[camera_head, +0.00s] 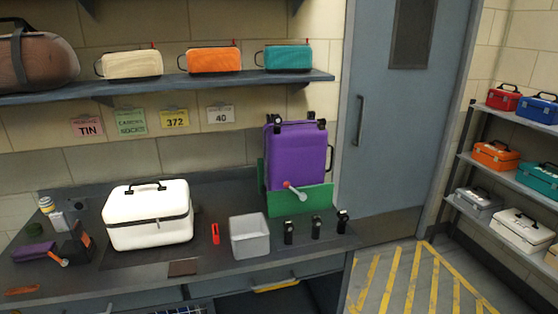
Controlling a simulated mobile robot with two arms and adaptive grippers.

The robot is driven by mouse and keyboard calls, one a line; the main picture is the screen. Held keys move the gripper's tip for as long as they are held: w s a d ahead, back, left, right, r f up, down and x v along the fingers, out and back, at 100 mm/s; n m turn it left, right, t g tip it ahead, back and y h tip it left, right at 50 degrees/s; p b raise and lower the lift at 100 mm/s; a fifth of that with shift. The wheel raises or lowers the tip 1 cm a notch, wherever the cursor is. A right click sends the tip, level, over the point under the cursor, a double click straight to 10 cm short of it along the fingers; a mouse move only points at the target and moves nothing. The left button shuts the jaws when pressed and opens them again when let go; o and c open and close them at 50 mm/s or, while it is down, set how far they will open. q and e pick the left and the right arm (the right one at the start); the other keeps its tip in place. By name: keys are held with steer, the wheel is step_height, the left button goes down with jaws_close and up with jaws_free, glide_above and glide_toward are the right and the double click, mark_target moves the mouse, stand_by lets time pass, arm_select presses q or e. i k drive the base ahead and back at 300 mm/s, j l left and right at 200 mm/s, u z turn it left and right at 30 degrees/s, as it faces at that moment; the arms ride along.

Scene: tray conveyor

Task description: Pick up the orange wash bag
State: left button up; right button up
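The orange wash bag (214,60) stands upright on the wall shelf (180,87). It sits between a cream wash bag (131,65) on its left and a teal wash bag (286,57) on its right, with a gap on each side. A dark loop shows at its left end and a small red tab at its top right. Neither of my grippers shows in the head view.
Below, a dark bench (205,273) holds a white case (147,215), a grey bin (250,237) and a purple suitcase (297,157). A brown bag (45,58) fills the shelf's left end. A blue door (397,110) and a rack of toolboxes (497,155) stand right.

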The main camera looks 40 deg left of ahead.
mark_target(208, 62)
steer(key=u, duration=2.3)
steer(key=j, duration=0.35)
steer(key=i, duration=0.05)
